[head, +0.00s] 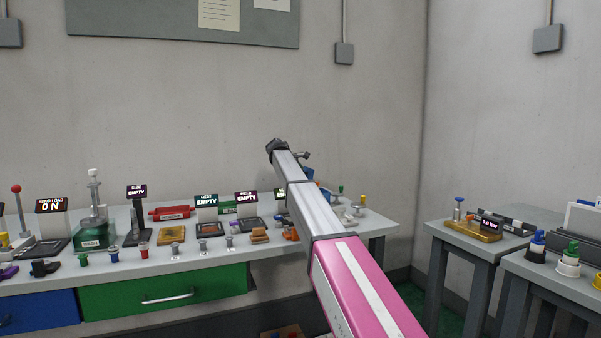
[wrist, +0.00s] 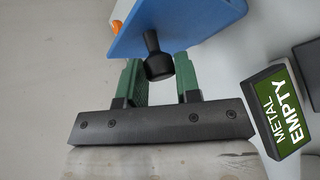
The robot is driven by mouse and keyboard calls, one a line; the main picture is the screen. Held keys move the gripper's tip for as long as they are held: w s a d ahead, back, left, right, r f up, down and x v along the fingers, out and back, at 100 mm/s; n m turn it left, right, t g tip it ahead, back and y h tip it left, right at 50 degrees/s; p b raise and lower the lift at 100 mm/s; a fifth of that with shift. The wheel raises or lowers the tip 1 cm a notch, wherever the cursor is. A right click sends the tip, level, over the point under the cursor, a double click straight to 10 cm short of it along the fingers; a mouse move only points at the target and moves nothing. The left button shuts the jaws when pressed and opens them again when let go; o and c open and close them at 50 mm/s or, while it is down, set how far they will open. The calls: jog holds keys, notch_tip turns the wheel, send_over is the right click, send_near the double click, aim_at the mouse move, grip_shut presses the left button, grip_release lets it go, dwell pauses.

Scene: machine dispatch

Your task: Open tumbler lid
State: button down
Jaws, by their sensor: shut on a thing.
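In the wrist view a blue lid (wrist: 185,22) with a black knob (wrist: 158,66) fills the top middle, tilted. I take it to be the tumbler lid. My gripper (wrist: 160,76) has its two green fingers on either side of the knob, their tips running up under the lid's edge. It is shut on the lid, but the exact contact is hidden. In the head view my arm covers my gripper and most of the tumbler; only small blue parts (head: 309,174) show beside the arm.
A "METAL EMPTY" display (wrist: 283,112) stands close to the right of my gripper in the wrist view. The workbench (head: 190,257) carries several stations, displays and small coloured pieces left of my arm. Side tables (head: 478,246) stand at the right.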

jog(key=shift+s+a+f, duration=0.1)
jog(key=shift+s+f, duration=0.15)
jog(key=shift+f, duration=0.15)
jog(key=c, duration=0.9)
grip_release()
jog(key=shift+o, duration=0.2)
jog(key=shift+w, duration=0.1)
jog(key=shift+r, duration=0.2)
jog(key=v, duration=1)
jog(key=shift+a+r, duration=0.15)
jog(key=shift+r, duration=0.05)
